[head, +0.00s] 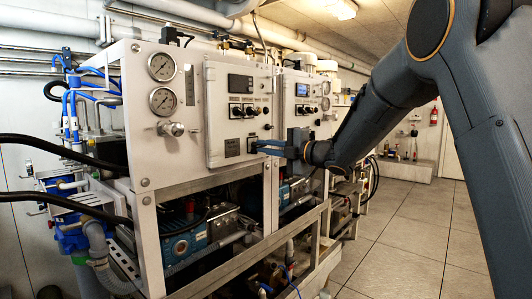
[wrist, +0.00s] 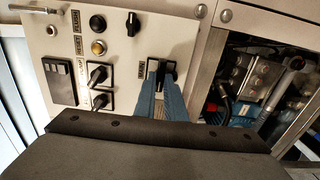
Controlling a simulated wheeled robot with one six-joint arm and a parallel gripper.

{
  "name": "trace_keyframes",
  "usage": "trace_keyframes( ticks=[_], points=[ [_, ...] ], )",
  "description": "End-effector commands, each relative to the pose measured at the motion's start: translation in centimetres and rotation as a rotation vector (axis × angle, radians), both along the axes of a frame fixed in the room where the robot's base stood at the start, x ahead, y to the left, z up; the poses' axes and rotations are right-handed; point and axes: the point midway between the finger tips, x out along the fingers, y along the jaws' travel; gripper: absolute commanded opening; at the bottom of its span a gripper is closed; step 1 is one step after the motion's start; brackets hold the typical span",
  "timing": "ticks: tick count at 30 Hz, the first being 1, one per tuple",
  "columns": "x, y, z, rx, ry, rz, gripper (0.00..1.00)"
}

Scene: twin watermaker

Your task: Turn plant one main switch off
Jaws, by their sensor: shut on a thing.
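The plant one main switch (head: 251,145) is a small black rotary switch low on the white control panel of the nearer unit. In the wrist view the main switch (wrist: 161,68) shows as a dark square plate at the panel's edge. My gripper (head: 261,147) reaches in from the right, with its blue fingers against the panel. In the wrist view my gripper (wrist: 162,84) has one finger on each side of the switch handle and is shut on it. The fingers hide much of the handle, so I cannot tell its exact angle.
Two black selector knobs (wrist: 98,88), a yellow-ringed button (wrist: 98,47) and a display (wrist: 59,82) share the panel. Pressure gauges (head: 162,67) are left of it. A second plant's panel (head: 303,99) stands behind. The tiled floor (head: 410,240) at right is clear.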

Motion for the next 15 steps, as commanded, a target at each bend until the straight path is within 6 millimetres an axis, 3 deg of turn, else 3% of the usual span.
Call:
trace_keyframes(
  ticks=[14, 15],
  points=[
    [-0.02, 0.03, -0.02, -0.009, -0.010, 0.001, 0.00],
    [-0.02, 0.03, -0.02, -0.009, -0.010, 0.001, 0.15]
  ],
)
